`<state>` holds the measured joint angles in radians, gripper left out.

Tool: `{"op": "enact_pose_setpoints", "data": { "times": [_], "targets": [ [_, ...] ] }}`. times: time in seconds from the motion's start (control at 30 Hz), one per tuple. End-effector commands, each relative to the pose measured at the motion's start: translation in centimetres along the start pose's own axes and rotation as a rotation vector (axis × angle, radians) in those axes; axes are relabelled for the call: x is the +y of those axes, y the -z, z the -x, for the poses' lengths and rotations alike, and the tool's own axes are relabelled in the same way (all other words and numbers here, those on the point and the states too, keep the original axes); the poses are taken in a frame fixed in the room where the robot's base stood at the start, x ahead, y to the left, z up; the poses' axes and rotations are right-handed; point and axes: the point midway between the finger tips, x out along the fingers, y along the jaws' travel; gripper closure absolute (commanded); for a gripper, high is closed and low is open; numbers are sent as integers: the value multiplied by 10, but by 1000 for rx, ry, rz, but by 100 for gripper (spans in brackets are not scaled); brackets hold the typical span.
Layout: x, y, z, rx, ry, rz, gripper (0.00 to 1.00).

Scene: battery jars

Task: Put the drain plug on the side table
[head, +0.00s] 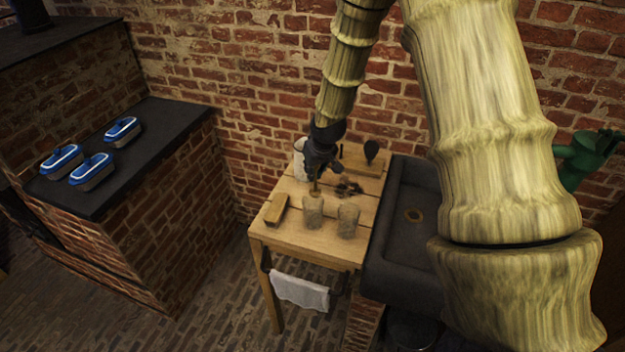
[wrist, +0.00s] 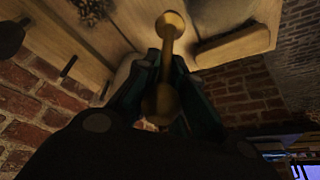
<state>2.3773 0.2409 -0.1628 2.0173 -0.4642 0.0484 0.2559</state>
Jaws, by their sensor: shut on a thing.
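My gripper (head: 316,172) is over the wooden side table (head: 290,237), pointing down, and is shut on the drain plug. The brass-coloured drain plug (head: 314,188) shows as a small piece below the fingers in the head view. In the wrist view it is a slim stem with rounded ends (wrist: 170,24), standing out between the fingers of my gripper (wrist: 166,72). The plug is behind the left glass jar and close to it. I cannot tell whether its lower end touches the tabletop.
Two glass jars (head: 347,221) stand at the table's front, with a wooden block (head: 276,209) to the left. A white jug (head: 299,160), dark pieces (head: 348,188) and a board (head: 355,161) lie behind. A dark sink (head: 393,262) adjoins the right; a towel (head: 300,291) hangs in front.

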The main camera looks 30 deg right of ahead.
Motion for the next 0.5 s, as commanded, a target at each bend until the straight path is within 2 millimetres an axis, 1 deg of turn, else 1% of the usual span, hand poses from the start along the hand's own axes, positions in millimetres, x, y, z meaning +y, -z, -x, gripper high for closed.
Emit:
{"op": "enact_pose_setpoints", "data": {
  "times": [0.03,0.1,0.2,0.33,0.5],
  "targets": [
    [-2,2,-6,-3,0,3,100],
    [-3,2,-11,-5,0,4,100],
    [-2,2,-15,-6,0,4,100],
    [-2,-4,-20,-4,0,4,100],
    [-2,-10,-37,-5,0,4,100]
  ]
}}
